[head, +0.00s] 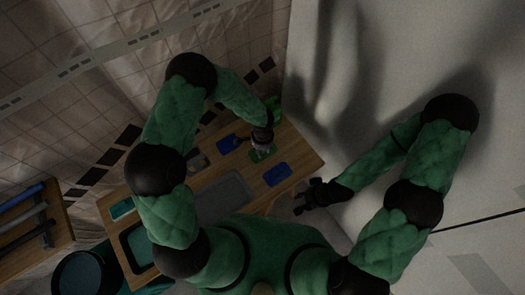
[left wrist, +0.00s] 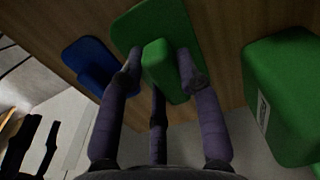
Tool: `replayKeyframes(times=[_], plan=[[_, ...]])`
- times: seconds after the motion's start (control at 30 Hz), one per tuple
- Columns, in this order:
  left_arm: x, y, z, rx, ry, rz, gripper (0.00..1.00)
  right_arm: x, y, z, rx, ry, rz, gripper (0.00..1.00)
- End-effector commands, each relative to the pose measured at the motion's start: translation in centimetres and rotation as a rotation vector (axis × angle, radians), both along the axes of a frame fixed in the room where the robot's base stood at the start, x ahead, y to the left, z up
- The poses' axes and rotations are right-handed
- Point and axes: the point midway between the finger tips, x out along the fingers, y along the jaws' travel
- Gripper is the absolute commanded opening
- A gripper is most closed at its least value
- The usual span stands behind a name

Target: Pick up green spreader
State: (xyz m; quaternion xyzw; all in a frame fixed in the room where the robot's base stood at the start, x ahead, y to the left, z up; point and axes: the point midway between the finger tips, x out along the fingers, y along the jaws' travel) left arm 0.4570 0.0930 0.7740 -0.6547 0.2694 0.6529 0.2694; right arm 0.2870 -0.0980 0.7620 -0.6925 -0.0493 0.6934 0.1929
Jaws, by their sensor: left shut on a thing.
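The green spreader (left wrist: 145,22) is a flat green plate with a raised block handle on the table. In the left wrist view the fingers of my left gripper (left wrist: 158,66) stand on either side of this handle, shut on it. In the head view the green spreader (head: 262,155) shows just below my left gripper (head: 263,147), which partly covers it. The plate looks close to the tabletop; I cannot tell whether it touches. My right gripper (head: 308,196) is empty, with fingers apart, off the table's right front edge.
A blue spreader (head: 278,174) lies beside the green one; another blue piece (head: 228,143) lies to its left. A green box (left wrist: 285,95) stands close by. A grey tray (head: 224,196) and a teal-lined opening (head: 140,247) are on the wooden table (head: 308,160).

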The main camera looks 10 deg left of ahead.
Motion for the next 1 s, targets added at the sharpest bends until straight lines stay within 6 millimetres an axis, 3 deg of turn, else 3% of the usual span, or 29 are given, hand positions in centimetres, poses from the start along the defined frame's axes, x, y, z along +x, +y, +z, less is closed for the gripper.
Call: replayKeyframes(times=[0.3, 0.7, 1.0], plan=[[-5.1, -0.7, 5.6, 0.000, 0.001, -0.002, 0.00, 0.0, 0.0, 0.7, 0.000, 0.000, 0.000, 0.40], [-11.6, -1.7, 8.2, 0.001, 0.002, -0.002, 0.00, 0.0, 0.0, 0.4, 0.000, 0.000, 0.000, 0.40], [-13.2, -1.9, 9.0, 0.001, 0.002, 0.000, 0.00, 0.0, 0.0, 0.4, 0.000, 0.000, 0.000, 0.40]])
